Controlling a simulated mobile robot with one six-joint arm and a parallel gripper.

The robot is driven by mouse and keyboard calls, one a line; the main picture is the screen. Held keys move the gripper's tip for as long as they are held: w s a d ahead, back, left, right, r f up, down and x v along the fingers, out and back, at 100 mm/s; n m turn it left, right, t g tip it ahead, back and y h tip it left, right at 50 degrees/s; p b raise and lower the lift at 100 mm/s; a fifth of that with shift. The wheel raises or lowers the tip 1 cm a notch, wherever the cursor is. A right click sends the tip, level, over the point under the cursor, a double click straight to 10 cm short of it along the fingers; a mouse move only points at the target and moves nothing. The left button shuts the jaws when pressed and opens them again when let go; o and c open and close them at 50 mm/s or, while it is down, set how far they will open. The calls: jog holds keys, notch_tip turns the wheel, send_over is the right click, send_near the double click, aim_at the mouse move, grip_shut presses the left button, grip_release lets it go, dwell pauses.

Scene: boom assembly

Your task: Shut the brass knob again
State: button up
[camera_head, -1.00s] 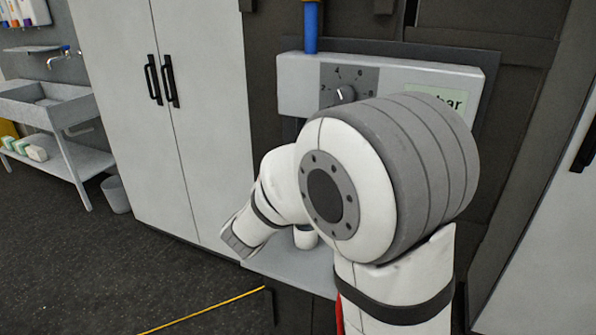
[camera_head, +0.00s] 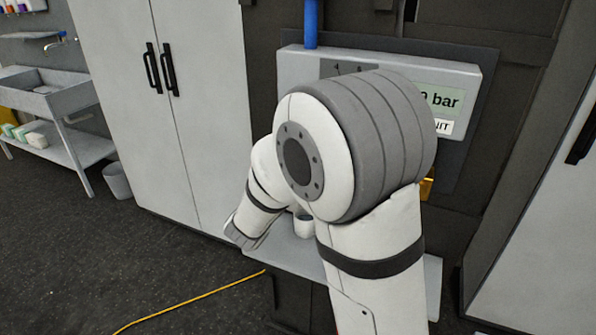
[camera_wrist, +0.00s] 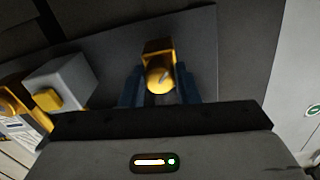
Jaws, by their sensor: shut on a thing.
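The brass knob (camera_wrist: 158,77) shows in the wrist view, at the upper middle, in front of a grey panel. My gripper (camera_wrist: 160,84) has one dark blue finger on each side of the knob and is shut on it. The fingers' contact faces are partly hidden by the gripper's own body. In the head view my arm hides the gripper. A bit of brass (camera_head: 427,187) shows there past the arm's right edge, below the white unit; I cannot tell whether it is the same knob.
The white unit (camera_head: 465,80) with a "bar" readout is behind my arm, with a blue pipe (camera_head: 310,25) above. In the wrist view a grey block (camera_wrist: 62,80) with a yellow front and another brass part (camera_wrist: 12,100) lie left. A grey cabinet (camera_head: 165,120) stands left.

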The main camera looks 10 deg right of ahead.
jog(key=shift+s+d+f, duration=0.1)
jog(key=shift+f, duration=0.15)
jog(key=o, duration=1)
jog(key=shift+r, duration=0.2)
jog(key=shift+c, duration=0.2)
jog(key=v, duration=0.8)
jog(key=shift+b, duration=0.35)
jog(key=s+d+f+n+g+y, duration=0.1)
jog(key=s+d+n+g+y, duration=0.2)
jog(key=s, duration=0.7)
jog(key=s+d+f+n+g+y+p, duration=0.1)
jog(key=s+d+f+n+g+y, duration=0.1)
jog(key=s+n+g+y, duration=0.4)
jog(key=s+d+g+y, duration=0.1)
jog(key=s+g+y, duration=0.1)
jog(key=s, duration=0.2)
jog(key=shift+s+d+f+g, duration=0.2)
jog(key=shift+d+f+g, duration=0.05)
jog(key=shift+f+g, duration=0.05)
